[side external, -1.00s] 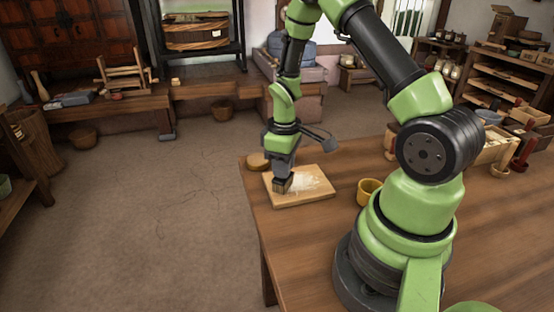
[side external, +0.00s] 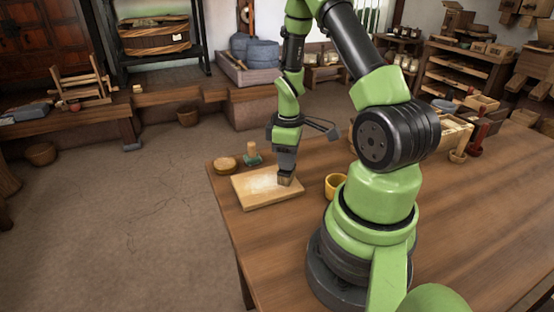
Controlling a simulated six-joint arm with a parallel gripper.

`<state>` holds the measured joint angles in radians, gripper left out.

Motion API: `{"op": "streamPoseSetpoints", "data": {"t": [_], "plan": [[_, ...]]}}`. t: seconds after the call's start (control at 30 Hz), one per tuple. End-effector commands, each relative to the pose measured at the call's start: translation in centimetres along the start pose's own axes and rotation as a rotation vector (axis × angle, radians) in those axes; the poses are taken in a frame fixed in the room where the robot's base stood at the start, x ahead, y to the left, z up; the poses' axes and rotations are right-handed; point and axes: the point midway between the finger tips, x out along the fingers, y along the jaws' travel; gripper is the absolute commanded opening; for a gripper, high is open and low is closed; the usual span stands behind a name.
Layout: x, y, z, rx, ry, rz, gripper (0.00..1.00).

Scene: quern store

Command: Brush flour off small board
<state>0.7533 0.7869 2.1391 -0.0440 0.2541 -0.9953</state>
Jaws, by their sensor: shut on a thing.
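The small board (side external: 250,200) is a pale wooden rectangle lying flat near the table's far left corner. White flour (side external: 262,183) lies thinly on its middle and left part. My gripper (side external: 286,170) points down over the board's right end and is shut on a small brown brush (side external: 285,181). The brush's lower end looks to be at the board's surface; its top is hidden in the jaws.
A round wooden piece (side external: 225,163) and a green-based item with a wooden knob (side external: 252,156) stand behind the board. The wooden table (side external: 440,230) is clear at the front right.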

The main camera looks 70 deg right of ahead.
Motion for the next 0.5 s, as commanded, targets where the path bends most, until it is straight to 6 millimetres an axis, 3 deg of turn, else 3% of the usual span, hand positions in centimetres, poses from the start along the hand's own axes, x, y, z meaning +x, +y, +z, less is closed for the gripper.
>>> {"op": "streamPoseSetpoints", "data": {"t": [0.07,0.17,0.5], "plan": [[0.0,0.4,0.7,0.004,0.000,0.000,0.00],[0.0,1.2,-0.1,0.000,0.001,0.002,0.00],[0.0,-0.7,-2.6,-0.005,0.000,0.000,0.00]]}}
